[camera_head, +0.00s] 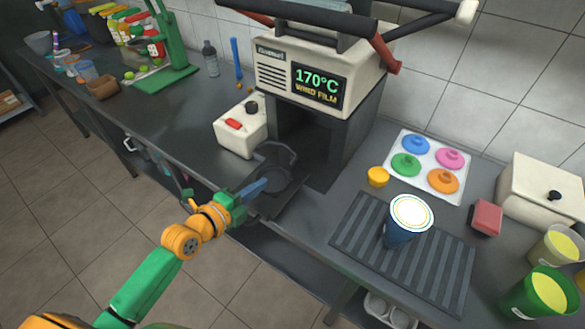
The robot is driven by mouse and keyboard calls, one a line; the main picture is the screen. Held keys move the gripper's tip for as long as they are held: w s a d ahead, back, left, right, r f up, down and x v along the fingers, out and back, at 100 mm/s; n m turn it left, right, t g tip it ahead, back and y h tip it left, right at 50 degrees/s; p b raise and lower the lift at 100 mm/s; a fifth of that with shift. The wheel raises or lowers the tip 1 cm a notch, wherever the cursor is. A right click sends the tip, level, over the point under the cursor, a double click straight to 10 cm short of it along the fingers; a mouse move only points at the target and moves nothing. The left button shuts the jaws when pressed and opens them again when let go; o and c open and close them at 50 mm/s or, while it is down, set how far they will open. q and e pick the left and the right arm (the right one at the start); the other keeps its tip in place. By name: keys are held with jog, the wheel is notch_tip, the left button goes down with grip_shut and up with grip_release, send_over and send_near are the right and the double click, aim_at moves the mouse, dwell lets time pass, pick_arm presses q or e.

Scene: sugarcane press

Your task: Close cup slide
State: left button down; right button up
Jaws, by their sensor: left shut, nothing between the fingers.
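The cup sealing machine (330,72) stands at the back of the counter, its display reading 170°C. The dark cup slide (290,205), with a round holder, sticks out from the opening at the machine's base toward the counter's front edge. I see no cup in the holder. My left gripper (262,186) is shut and empty. Its blue fingertips overlap the slide's left front part in the view; I cannot tell whether they touch it. My right gripper is out of view.
A blue cup with a white lid (411,212) stands on the ribbed mat (345,232) to the right. A white box with a red button (241,128) sits left of the slide. A tray of coloured lids (428,166) and a white container (540,188) lie further right.

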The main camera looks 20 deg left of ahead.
aim_at(282, 178)
pick_arm(q)
jog(key=shift+f, duration=0.2)
jog(key=b+x, duration=0.1)
jog(key=x, duration=0.9)
